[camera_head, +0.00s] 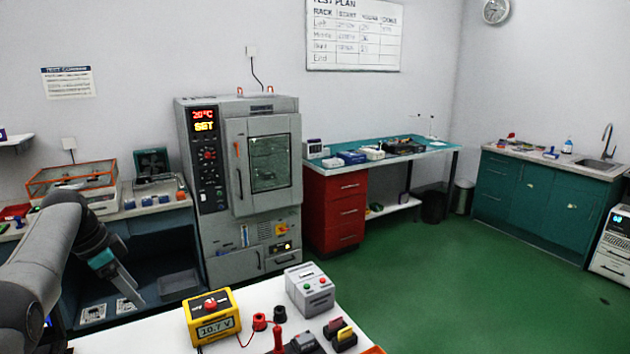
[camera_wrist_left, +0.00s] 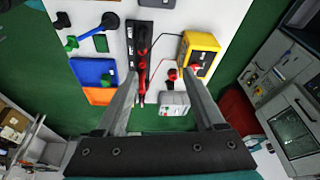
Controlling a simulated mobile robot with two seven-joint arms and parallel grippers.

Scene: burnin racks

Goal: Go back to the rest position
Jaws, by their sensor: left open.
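My left gripper (camera_head: 136,296) points down and to the right at the left of the head view, just left of the white table (camera_head: 258,294). In the left wrist view its two fingers (camera_wrist_left: 161,80) stand wide apart and open. I see nothing held between them. A black strip with a red lever-like part (camera_wrist_left: 143,70) lies on the table below, partly seen between the fingers. I cannot tell the height of the fingertips above the table. My right gripper is in neither view.
A yellow meter (camera_head: 212,318) reading 10.7 V and a grey button box (camera_head: 309,290) stand on the table. A grey oven-like chamber (camera_head: 240,230) stands behind, beside a red drawer unit (camera_head: 334,207). The green floor (camera_head: 440,270) at the right is clear.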

